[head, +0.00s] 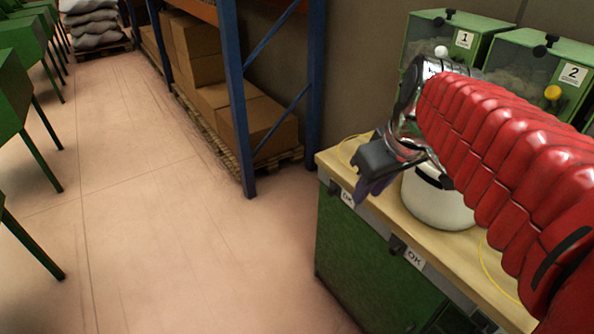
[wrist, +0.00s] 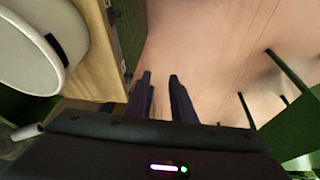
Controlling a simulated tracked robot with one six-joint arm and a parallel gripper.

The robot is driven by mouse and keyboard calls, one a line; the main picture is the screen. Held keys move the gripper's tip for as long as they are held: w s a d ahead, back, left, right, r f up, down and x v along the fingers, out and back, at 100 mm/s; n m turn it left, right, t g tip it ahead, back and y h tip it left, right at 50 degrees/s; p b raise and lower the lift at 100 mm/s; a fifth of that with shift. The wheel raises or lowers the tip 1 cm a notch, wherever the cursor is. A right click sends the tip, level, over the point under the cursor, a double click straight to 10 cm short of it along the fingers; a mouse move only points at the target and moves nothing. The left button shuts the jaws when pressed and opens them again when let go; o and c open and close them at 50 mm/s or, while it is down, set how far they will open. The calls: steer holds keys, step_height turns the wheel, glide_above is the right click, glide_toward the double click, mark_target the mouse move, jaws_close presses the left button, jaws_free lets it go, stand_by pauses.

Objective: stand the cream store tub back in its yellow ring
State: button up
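The cream tub (head: 440,206) stands upright on the wooden bench top, partly hidden behind my red arm. It also shows at the upper left of the wrist view (wrist: 30,62), with a dark mark on its side. A thin yellow ring line (head: 348,148) shows on the bench left of the tub, and another yellow line (head: 488,268) shows to its right; the arm hides part of both. My gripper (head: 373,188) is at the bench's front edge, left of the tub and apart from it. In the wrist view its two dark fingers (wrist: 161,82) are apart with nothing between them.
The bench (head: 325,160) has green fronts with OK labels. Green bins numbered 1 (head: 440,40) and 2 (head: 540,65) stand behind it. A blue-legged rack (head: 238,100) with cartons is to the left. The floor (head: 190,240) in front is clear.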

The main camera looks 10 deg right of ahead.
steer(key=s+a+f+m+t, duration=0.1)
steer(key=s+a+f+m, duration=0.1)
steer(key=s+a+f, duration=0.3)
steer(key=s+a, duration=0.2)
steer(key=a, duration=0.2)
steer(key=shift+s+a+f, duration=0.15)
steer(key=shift+s+f, duration=0.1)
steer(key=shift+f, duration=0.05)
